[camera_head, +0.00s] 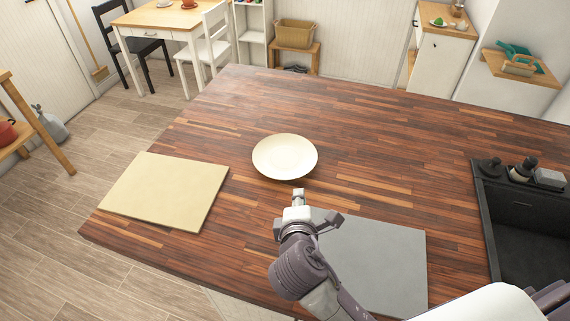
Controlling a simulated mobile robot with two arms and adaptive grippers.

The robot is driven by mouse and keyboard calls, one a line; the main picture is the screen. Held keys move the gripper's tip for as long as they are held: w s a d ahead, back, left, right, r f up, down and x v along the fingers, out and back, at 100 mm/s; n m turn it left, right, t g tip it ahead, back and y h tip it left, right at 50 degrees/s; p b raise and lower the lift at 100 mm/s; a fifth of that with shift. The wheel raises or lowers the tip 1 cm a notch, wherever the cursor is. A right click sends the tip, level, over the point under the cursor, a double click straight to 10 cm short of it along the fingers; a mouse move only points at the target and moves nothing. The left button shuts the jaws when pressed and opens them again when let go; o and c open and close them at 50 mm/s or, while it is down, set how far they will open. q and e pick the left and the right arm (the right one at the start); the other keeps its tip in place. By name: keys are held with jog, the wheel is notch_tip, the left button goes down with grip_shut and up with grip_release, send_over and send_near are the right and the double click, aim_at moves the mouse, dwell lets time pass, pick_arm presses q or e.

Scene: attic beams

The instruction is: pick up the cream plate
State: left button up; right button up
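The cream plate (285,157) lies flat on the dark striped wooden counter (390,135), near its middle. It is round, empty and fully in view. My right gripper (299,194) is just on the near side of the plate, a little right of its centre, and points towards it. The fingers look apart from the plate's near rim. I see the gripper from behind, so the gap between its fingers does not show clearly. My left gripper is not in view.
A pale yellow board (164,190) lies at the counter's left edge. A grey board (385,265) lies under my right arm. A black sink (535,225) is at the right. The counter behind the plate is clear. A table (160,17) with chairs stands beyond.

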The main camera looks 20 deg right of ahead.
jog(key=shift+w+f+b, duration=0.1)
jog(key=shift+f+b, duration=0.3)
jog(key=shift+f, duration=0.4)
jog(key=shift+w+f, duration=0.1)
jog(key=shift+w, duration=0.1)
jog(key=p, duration=0.1)
send_near(301, 176)
jog(key=x, duration=0.4)
jog(key=shift+w+a, duration=0.1)
jog(key=shift+w, duration=0.45)
jog(key=x, duration=0.2)
jog(key=p+x, duration=0.1)
jog(key=shift+w+d+f, duration=0.2)
jog(key=shift+w+d, duration=0.05)
jog(key=shift+d, duration=0.15)
jog(key=shift+w+d+f, duration=0.1)
jog(key=shift+w+f, duration=0.15)
jog(key=shift+w, duration=0.1)
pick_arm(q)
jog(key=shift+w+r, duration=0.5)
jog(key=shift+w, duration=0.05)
pick_arm(e)
jog(key=shift+s, duration=0.1)
jog(key=shift+c, duration=0.2)
grip_shut()
